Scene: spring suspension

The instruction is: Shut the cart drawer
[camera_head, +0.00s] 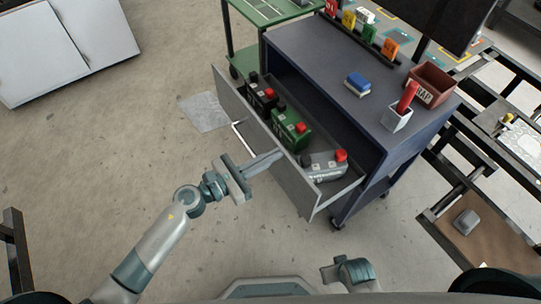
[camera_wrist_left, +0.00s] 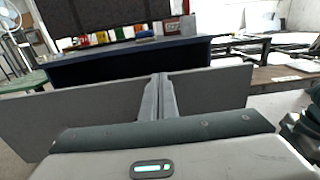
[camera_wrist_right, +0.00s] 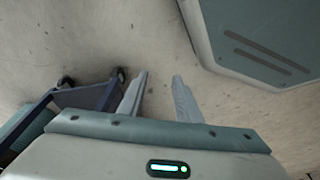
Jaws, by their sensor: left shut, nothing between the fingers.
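The dark blue cart (camera_head: 320,45) stands at upper centre in the head view. Its grey drawer (camera_head: 299,190) is pulled out toward me and holds a black, a green and a grey battery-like block with red parts. My left gripper (camera_head: 279,154) is shut and empty, with its fingertips at the drawer front, right of the pale handle (camera_head: 240,140). In the left wrist view, the shut fingers (camera_wrist_left: 161,76) overlap the drawer front (camera_wrist_left: 90,112); contact is unclear. My right gripper (camera_wrist_right: 162,76) is open and empty above the floor in the right wrist view.
On the cart top are a blue block (camera_head: 357,84), a reddish bin (camera_head: 430,86) and a pale holder (camera_head: 397,119) with a red item. A green trolley (camera_head: 244,60) stands behind left. Dark-framed tables are at right. Floor left of the drawer is mostly clear.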

